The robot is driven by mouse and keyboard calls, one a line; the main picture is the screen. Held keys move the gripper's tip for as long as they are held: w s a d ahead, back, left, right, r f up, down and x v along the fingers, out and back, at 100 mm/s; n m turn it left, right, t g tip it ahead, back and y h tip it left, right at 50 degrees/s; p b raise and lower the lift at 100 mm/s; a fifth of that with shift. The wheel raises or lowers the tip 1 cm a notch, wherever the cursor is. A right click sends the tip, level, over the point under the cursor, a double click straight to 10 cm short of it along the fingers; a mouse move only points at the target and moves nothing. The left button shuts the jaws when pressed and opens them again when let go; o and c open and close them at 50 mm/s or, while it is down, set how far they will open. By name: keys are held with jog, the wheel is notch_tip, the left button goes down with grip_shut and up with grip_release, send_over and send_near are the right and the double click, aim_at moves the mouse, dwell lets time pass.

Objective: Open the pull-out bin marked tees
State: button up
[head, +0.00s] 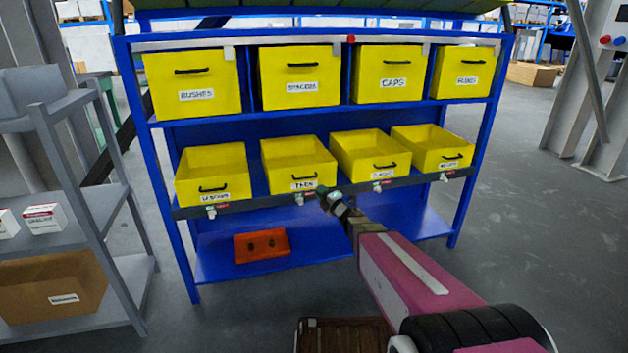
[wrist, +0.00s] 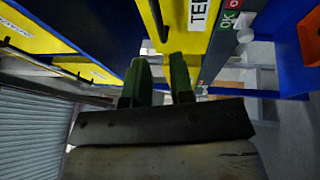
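The yellow tees bin (head: 281,152) is second from the left in the lower row, open-topped, its label (head: 304,185) and black handle (head: 304,177) on its front. My gripper (head: 322,193) is in front of that bin's lower right corner in the head view. In the wrist view, the two green fingers of my gripper (wrist: 159,65) stand apart with nothing between them. The bin's yellow front (wrist: 190,42), part of its label (wrist: 198,12) and its dark handle (wrist: 158,22) show just beyond the fingertips. I cannot tell whether the fingers touch the bin.
The leschen-side bin (head: 212,172) and two more yellow bins (head: 370,150) flank it on the blue rack. Small latches (head: 299,199) sit on the rail below. An orange box (head: 262,245) lies on the bottom shelf.

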aim_at(306, 178)
jog(key=x, duration=1)
jog(key=shift+w+a, duration=0.3)
jog(key=shift+r, duration=0.1)
grip_shut()
